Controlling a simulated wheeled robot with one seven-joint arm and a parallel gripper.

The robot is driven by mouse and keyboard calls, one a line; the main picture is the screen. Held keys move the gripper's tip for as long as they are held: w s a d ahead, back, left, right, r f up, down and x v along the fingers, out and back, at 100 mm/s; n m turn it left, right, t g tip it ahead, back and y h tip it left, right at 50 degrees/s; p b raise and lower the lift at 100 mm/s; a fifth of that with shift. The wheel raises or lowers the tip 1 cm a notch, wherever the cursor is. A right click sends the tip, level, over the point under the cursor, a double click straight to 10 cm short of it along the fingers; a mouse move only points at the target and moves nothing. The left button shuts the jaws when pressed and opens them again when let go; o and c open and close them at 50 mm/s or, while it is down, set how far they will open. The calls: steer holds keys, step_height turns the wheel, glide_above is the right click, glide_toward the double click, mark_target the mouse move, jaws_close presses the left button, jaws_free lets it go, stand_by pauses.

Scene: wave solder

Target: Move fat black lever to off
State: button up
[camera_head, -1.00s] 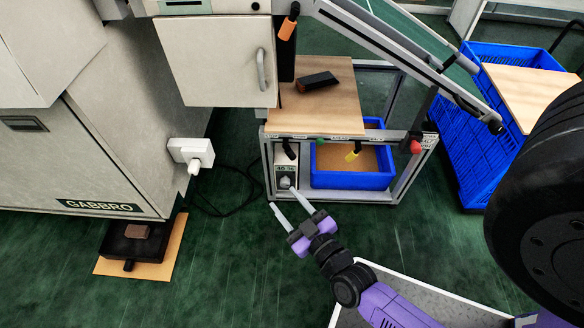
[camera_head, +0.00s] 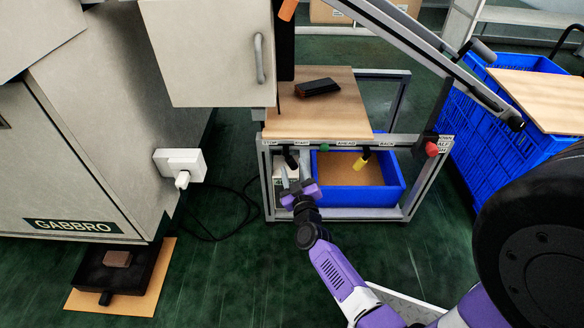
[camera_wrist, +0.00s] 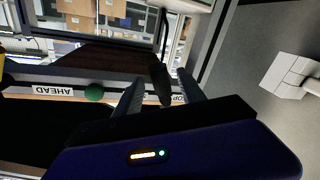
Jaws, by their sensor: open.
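A thick black lever (camera_head: 290,158) hangs from the front rail of the wood-topped bench, near a label that reads STOP. My gripper (camera_head: 294,167) is open just in front of it, low at the bench's left front corner. In the wrist view the black lever (camera_wrist: 160,84) shows between the two spread fingers of my gripper (camera_wrist: 160,78). I cannot tell whether either finger touches it. The fingers partly hide the label beside it, and no "off" mark is readable.
Along the rail are a green knob (camera_head: 325,147), a yellow-tipped lever (camera_head: 361,162) and a red knob (camera_head: 432,148). A blue bin (camera_head: 360,196) sits below. A grey cabinet door (camera_head: 212,55) hangs at upper left. Green floor is free before the bench.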

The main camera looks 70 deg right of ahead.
steer(key=shift+b+x, duration=0.3)
steer(key=shift+x, duration=1.05)
jaws_close()
